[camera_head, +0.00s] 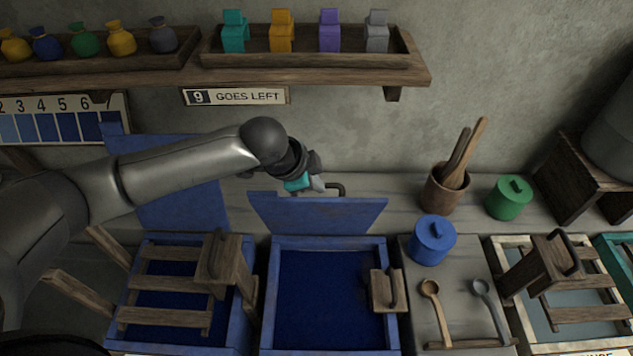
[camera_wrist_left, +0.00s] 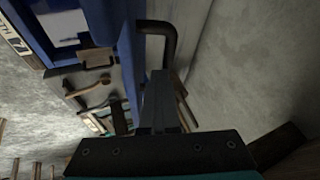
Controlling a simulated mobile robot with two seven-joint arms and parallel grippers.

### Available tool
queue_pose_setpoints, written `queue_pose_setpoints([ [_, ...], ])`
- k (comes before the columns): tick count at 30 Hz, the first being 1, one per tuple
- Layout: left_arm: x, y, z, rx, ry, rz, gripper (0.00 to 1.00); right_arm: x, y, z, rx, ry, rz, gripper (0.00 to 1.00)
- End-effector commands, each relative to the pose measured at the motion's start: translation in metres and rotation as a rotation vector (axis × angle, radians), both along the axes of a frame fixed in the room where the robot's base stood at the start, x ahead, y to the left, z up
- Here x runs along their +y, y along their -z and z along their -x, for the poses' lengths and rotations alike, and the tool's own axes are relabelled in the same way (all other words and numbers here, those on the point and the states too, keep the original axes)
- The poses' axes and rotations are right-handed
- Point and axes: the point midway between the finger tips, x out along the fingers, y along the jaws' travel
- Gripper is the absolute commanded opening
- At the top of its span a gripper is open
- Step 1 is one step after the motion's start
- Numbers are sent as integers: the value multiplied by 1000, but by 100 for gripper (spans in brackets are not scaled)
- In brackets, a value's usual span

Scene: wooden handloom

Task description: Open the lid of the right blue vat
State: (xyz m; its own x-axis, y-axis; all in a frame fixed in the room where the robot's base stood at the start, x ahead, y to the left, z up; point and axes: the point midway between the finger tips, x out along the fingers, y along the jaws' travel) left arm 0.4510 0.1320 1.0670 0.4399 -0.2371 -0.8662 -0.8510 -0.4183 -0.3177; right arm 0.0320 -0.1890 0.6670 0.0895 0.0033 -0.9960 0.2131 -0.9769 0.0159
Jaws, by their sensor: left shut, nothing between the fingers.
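The right blue vat (camera_head: 271,298) is uncovered, and dark blue shows inside it. Its blue lid (camera_head: 318,215) stands raised along the vat's back edge; it also shows in the left wrist view (camera_wrist_left: 131,50). The lid's dark bent handle (camera_head: 340,188) sticks out behind its top edge and also shows in the left wrist view (camera_wrist_left: 170,35). My left gripper (camera_head: 318,185) is shut and empty, just behind the lid's top edge beside the handle. In the left wrist view its fingers (camera_wrist_left: 161,85) reach near the handle; I cannot tell whether they touch. My right gripper is out of view.
The left blue vat (camera_head: 237,325) also has its lid (camera_head: 180,200) up, with a wooden rack across it. A small wooden piece with a handle (camera_head: 387,292) sits at the right vat's right rim. A blue pot (camera_head: 433,243) and a tool holder (camera_head: 441,195) stand to the right.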

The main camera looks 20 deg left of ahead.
Motion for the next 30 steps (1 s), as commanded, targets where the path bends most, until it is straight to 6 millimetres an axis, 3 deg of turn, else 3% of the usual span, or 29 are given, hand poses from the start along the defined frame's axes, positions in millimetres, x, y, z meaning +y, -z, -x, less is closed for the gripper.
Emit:
queue_pose_setpoints([
  [3,4,-8,-15,20,-5,8,0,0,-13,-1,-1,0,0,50],
  [15,20,-8,-68,21,-4,10,0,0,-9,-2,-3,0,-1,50],
  [30,22,-9,-75,24,-1,10,0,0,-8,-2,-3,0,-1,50],
])
